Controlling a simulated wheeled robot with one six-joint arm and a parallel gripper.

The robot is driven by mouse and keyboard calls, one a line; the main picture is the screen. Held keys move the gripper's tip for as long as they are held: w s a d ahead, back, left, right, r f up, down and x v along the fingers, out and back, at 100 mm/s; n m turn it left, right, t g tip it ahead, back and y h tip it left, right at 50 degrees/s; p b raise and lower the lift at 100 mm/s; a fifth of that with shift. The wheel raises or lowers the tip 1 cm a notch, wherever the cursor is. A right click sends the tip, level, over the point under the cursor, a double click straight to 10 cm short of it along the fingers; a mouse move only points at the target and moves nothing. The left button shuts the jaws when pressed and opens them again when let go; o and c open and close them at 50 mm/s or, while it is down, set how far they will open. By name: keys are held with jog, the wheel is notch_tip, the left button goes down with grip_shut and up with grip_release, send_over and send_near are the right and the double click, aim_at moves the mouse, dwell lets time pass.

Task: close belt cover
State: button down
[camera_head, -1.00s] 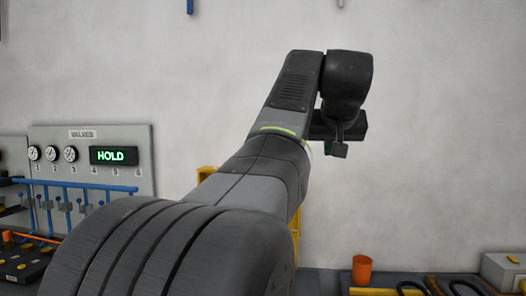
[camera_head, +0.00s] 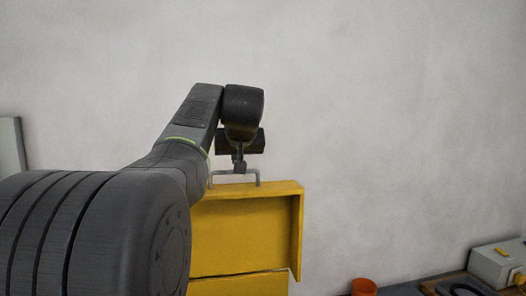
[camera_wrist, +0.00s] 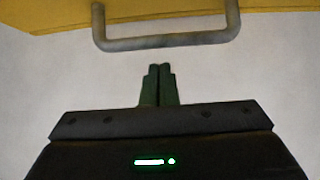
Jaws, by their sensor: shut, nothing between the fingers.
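The belt cover (camera_head: 235,240) is a yellow panel with a grey bar handle (camera_head: 250,174) on its top edge, standing raised in the head view. In the wrist view the yellow cover (camera_wrist: 60,15) and its handle (camera_wrist: 165,42) fill the top edge. My gripper (camera_head: 239,166) is at the handle in the head view. In the wrist view my gripper (camera_wrist: 159,68) has its two fingers together, with nothing between them, pointing at the handle's bar with a small gap in the picture. My arm hides the left part of the cover.
An orange cup (camera_head: 364,287) stands at the lower right. A grey box (camera_head: 497,262) with a yellow part is at the far right, near a dark ring-shaped thing (camera_head: 460,286). The wall behind is bare, with free room above and right of the cover.

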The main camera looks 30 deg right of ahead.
jog(key=shift+s+a+f, duration=0.2)
jog(key=shift+s+a, duration=0.25)
jog(key=shift+s, duration=0.15)
jog(key=shift+s+f, duration=0.2)
jog(key=shift+s, duration=0.1)
jog(key=shift+f, duration=0.1)
